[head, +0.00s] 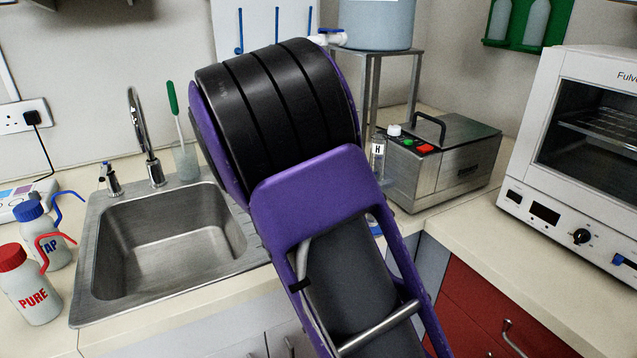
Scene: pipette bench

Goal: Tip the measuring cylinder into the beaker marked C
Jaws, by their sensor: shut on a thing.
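My own purple and black arm fills the middle of the head view and covers the counter behind it. My gripper is not visible; it may be hidden behind the arm. I cannot pick out the measuring cylinder for certain. A clear vessel marked H (378,152) shows in part at the arm's right edge, and a small blue piece (374,226) shows below it; I cannot tell whether they belong together. No beaker marked C is visible.
A steel sink (165,245) with a tap (150,150) lies left. Wash bottles PURE (32,290) and AP (45,240) stand beside it. A glass with a green-handled brush (186,160) stands behind. A metal bath (445,160) and white oven (580,170) stand right; counter before the oven is clear.

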